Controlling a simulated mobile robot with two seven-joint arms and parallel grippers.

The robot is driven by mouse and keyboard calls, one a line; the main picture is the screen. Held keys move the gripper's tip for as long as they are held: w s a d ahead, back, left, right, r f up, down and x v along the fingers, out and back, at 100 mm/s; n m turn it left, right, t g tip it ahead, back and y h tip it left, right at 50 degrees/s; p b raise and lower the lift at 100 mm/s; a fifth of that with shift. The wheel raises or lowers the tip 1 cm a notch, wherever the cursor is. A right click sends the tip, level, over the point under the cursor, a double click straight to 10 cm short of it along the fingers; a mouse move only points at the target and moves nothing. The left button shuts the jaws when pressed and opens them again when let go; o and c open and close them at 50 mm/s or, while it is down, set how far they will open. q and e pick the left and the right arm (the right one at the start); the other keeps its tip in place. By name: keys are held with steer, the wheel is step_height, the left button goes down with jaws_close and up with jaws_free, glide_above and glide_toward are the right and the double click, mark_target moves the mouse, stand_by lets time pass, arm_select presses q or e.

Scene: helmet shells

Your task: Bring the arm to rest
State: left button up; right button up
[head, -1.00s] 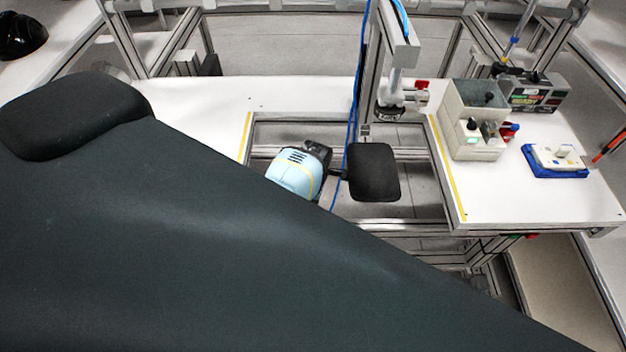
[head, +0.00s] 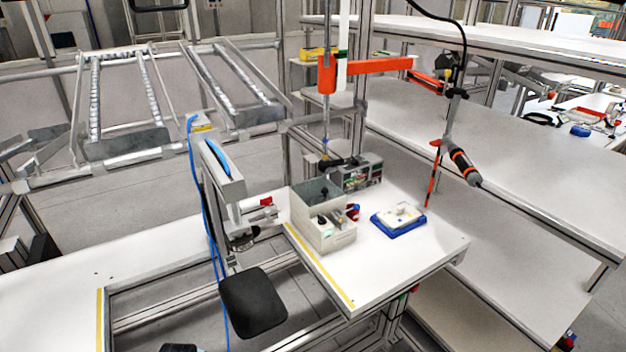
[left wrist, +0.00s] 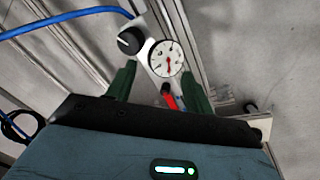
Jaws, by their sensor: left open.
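My left gripper (left wrist: 158,72) shows in the left wrist view. Its two dark green fingers stand apart with nothing held between them. Behind the fingers is a round white gauge (left wrist: 166,59) with a red needle, beside a black knob (left wrist: 130,40). A small red part shows low between the fingers; whether it is near them or well behind I cannot tell. In the head view the left gripper is not clearly seen; only a dark sliver shows at the bottom edge. My right gripper is in neither view.
A black rounded pad (head: 253,302) is below the press column (head: 222,185) at the table's opening. A grey box (head: 322,225) and a blue-based fixture (head: 398,220) stand on the white table (head: 375,265). A screwdriver (head: 462,165) hangs at right.

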arm_select(q)
steer(key=s+d+r+m+t+h, duration=0.1)
steer(key=s+d+r+m+t, duration=0.15)
steer(key=s+m, duration=0.5)
steer(key=s+d+r+m+t, duration=0.1)
steer(key=s+d+m+t, duration=0.25)
steer(key=s+m, duration=0.4)
steer(key=s+d+r+m+t+h, duration=0.1)
steer(key=s+d+r+m+h, duration=0.1)
steer(key=s+r, duration=0.4)
steer(key=s+d+m, duration=0.1)
steer(key=d, duration=0.1)
steer(key=shift+s+d+r, duration=0.25)
steer(key=shift+d+r, duration=0.1)
steer(key=shift+r, duration=0.05)
steer(key=shift+f, duration=0.1)
